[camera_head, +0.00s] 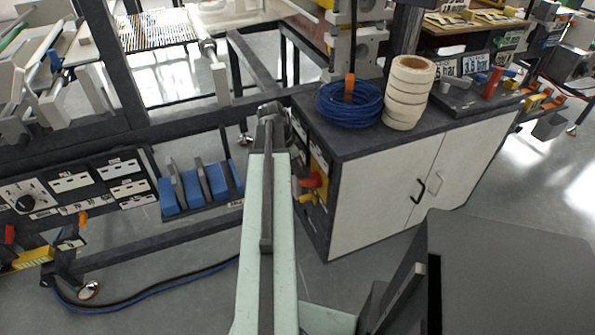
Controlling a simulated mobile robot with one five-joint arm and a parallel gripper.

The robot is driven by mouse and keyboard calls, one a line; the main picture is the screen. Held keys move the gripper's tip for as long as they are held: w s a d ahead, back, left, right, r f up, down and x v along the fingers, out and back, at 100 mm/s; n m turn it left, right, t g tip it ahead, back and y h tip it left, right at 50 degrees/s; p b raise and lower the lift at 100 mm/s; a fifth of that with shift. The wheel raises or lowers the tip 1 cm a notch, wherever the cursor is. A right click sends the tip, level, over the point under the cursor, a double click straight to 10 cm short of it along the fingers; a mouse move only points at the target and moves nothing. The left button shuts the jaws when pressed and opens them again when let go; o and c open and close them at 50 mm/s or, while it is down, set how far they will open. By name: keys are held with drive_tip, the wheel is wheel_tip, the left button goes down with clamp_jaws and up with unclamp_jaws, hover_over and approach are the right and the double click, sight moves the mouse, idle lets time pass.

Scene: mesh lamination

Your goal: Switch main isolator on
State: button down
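A red rotary handle (311,180) on a yellow plate (319,178) sits on the dark left side panel of the white-doored cabinet. It looks like an isolator switch, but its on or off position is too small to read. My pale green arm reaches up the middle of the view, and my gripper (270,112) is at its far end, near the cabinet's top left corner. The gripper is above and left of the red handle, and apart from it in the picture. Its fingers are small and seen from behind, so their opening is unclear. The arm borders the panel's left part.
The cabinet (385,190) carries a blue cable coil (349,103) and a stack of cream rolls (408,92). At left are a control panel (75,185), blue blocks (200,187) and a dark frame rail (150,248). A blue hose lies on the floor. Open floor lies right of the cabinet.

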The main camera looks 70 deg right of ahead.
wheel_tip(320, 180, down, 3)
drive_tip(key=shift+r+b, duration=0.1)
drive_tip(key=shift+b, duration=1.1)
drive_tip(key=shift+r, duration=0.1)
idle(0.5)
drive_tip(key=w+d+r+p, duration=0.6)
drive_tip(key=w+r+p, duration=0.2)
drive_tip(key=w, duration=0.1)
drive_tip(key=shift+d+r, duration=0.15)
drive_tip(key=shift+d, duration=0.1)
